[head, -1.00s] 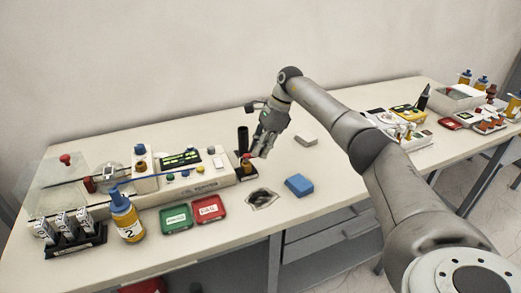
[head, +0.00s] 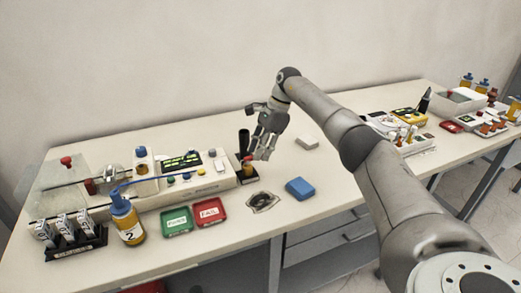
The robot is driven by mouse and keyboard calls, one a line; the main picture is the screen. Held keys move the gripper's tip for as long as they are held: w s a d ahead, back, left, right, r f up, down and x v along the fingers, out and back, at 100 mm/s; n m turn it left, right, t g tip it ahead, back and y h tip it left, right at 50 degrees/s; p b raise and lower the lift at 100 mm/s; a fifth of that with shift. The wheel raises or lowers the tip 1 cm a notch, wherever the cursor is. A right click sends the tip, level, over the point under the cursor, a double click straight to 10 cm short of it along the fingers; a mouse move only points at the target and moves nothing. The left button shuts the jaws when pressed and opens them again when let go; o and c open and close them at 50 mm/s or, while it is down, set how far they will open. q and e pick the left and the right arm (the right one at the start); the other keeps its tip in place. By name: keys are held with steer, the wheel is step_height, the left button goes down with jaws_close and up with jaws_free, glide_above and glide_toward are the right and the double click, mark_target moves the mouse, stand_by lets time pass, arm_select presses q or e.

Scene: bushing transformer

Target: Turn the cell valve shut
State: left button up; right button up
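A long white test unit (head: 205,182) lies on the bench at the left, with a dark display, coloured buttons and metal and glass parts at its left end. A small red-topped fitting (head: 247,159) stands at its right end beside a dark upright cylinder. Another red knob (head: 66,161) is at the far left. I cannot tell which part is the cell valve. My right gripper (head: 263,153) points down just right of the red-topped fitting, its fingers seeming apart with nothing visible between them. Contact with the fitting cannot be judged. My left gripper is not in view.
A blue block (head: 300,188), a red tray (head: 208,212), a green tray (head: 177,221) and a yellow bottle (head: 127,218) stand in front. More equipment fills the bench's right end.

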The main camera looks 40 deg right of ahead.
stand_by(0.3)
steer(key=v, duration=1.2)
